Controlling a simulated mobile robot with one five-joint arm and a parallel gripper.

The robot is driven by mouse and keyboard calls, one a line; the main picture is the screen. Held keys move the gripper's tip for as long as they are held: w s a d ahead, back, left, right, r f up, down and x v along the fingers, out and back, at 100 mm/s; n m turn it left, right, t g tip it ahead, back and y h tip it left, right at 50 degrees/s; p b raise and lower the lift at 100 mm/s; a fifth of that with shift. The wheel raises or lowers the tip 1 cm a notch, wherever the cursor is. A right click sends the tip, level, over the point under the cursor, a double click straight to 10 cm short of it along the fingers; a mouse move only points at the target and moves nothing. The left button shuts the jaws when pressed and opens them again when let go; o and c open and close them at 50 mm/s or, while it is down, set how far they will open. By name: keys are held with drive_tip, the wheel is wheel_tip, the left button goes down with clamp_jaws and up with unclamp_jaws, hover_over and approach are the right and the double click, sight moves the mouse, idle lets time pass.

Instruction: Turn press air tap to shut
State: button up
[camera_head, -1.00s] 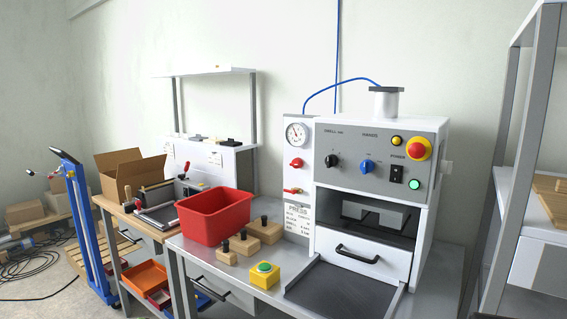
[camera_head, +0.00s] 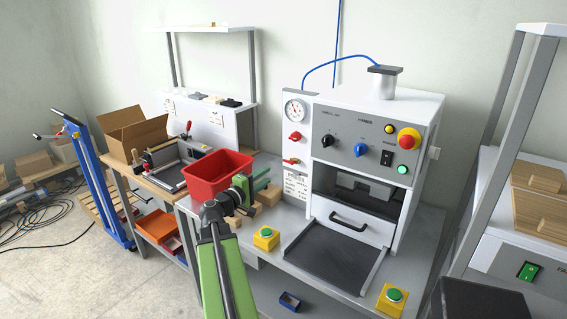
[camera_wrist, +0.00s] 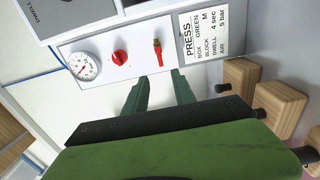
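The press air tap is a small red lever with a brass-coloured part (camera_wrist: 157,52) on the white side panel of the press. In the head view the tap (camera_head: 291,161) sits below a red round knob (camera_head: 295,136) and a pressure gauge (camera_head: 295,110). Its lever lies roughly level across the panel. My gripper (camera_head: 268,180) is in front of the red bin's right side, left of and a little below the tap. In the wrist view my gripper (camera_wrist: 160,88) has its two dark green fingers apart and empty, pointing toward the tap without visibly touching it.
The red bin (camera_head: 216,175) and wooden blocks (camera_wrist: 239,73) are close by my gripper. A yellow button box (camera_head: 265,238) stands on the bench. The press tray (camera_head: 334,255) extends at right. A printed label (camera_wrist: 204,33) is below the tap.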

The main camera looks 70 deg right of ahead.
sight(286, 161)
drive_tip(key=x, duration=1.1)
drive_tip(key=shift+d, duration=0.35)
clamp_jaws()
drive_tip(key=shift+s+d, duration=0.1)
drive_tip(key=shift+d, duration=0.15)
drive_tip(key=shift+a, duration=0.25)
